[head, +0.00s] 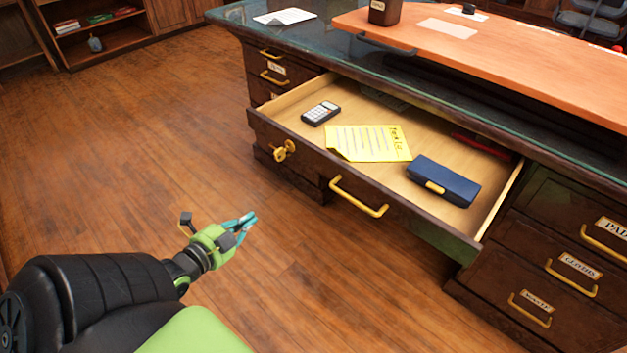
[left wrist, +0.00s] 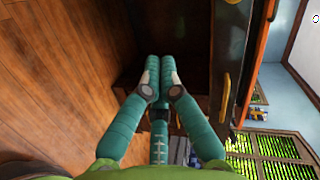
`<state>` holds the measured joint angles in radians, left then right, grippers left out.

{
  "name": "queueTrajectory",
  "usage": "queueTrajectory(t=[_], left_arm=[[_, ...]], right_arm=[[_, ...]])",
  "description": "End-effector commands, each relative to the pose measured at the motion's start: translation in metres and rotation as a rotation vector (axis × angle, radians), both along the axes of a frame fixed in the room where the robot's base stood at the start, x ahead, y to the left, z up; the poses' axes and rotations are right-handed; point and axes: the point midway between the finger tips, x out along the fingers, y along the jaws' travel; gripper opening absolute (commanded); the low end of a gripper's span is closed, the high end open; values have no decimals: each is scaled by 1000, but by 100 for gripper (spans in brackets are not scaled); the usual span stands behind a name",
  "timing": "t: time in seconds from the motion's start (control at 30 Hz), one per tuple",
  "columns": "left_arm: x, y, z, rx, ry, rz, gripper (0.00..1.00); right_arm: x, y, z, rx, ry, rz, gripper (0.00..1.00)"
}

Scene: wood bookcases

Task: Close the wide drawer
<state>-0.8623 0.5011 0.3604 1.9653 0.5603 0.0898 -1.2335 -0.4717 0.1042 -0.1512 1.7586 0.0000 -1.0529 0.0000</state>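The wide drawer (head: 312,163) of the dark wood desk is pulled far out in the head view. Inside lie a calculator (head: 320,113), a yellow sheet (head: 367,143) and a blue case (head: 443,181). My left gripper (head: 250,219) is in front of the drawer, left of the handle and apart from it. In the left wrist view its fingertips (left wrist: 160,63) are together with nothing between them. My right gripper is not in view.
The desk top (head: 375,62) carries papers and an orange-brown board (head: 510,55). Smaller labelled drawers (head: 540,275) at the right are shut. The wood floor (head: 120,150) left of the desk is clear. A bookcase (head: 105,35) stands at the back left.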

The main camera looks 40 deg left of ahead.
Motion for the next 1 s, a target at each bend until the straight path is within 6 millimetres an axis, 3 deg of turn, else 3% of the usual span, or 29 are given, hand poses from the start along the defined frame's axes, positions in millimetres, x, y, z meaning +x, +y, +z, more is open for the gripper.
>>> queueTrajectory(t=[0.03, 0.13, 0.3, 0.53, 1.0], left_arm=[[7, -11, 13, 68, -62, -60, 0], [16, -32, 53, 174, -160, -141, 0], [19, -54, 88, 257, -241, -206, 0], [37, -56, 95, 266, -255, -209, 0], [107, -61, 94, 264, -254, -207, 0]], right_arm=[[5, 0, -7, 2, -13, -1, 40], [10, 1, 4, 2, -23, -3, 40], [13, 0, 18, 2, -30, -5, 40], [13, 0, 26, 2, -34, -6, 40], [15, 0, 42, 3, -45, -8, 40]])
